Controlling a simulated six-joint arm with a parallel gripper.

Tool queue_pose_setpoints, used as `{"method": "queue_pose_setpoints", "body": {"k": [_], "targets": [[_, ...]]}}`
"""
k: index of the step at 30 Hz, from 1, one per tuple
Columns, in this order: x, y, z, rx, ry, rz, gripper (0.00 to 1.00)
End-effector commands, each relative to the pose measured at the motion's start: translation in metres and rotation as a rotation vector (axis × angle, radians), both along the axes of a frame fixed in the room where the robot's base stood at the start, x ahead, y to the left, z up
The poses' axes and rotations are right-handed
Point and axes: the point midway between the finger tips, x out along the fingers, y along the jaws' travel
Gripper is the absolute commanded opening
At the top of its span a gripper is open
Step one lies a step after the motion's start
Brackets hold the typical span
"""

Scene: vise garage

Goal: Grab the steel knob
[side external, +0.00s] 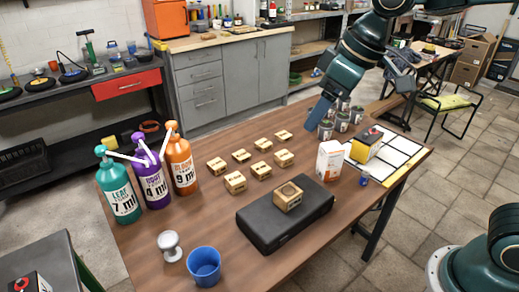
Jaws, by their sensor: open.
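Nothing covers the knob in this view.
Three pump bottles (151,177) stand behind the knob. Several small wooden blocks (261,170) lie mid-table. A black case (256,218) bears another wooden block (288,197). A white-orange box (329,160) and several cans (342,122) stand at right. Bare tabletop lies between bottles and case.

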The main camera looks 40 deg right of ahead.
Motion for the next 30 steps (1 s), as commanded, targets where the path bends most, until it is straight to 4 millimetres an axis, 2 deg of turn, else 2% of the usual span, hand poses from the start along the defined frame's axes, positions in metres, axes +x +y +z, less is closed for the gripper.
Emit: {"method": "queue_pose_setpoints", "body": {"k": [1, 6, 15, 22, 30], "targets": [[0.012, 0.011, -0.004, -0.004, 0.009, 0.028, 0.70], [0.044, 0.044, -0.017, -0.013, 0.026, 0.115, 0.70], [0.091, 0.112, -0.054, -0.029, 0.058, 0.266, 0.70], [0.117, 0.168, -0.095, -0.041, 0.080, 0.383, 0.70], [0.132, 0.231, -0.149, -0.055, 0.103, 0.511, 0.70]]}}
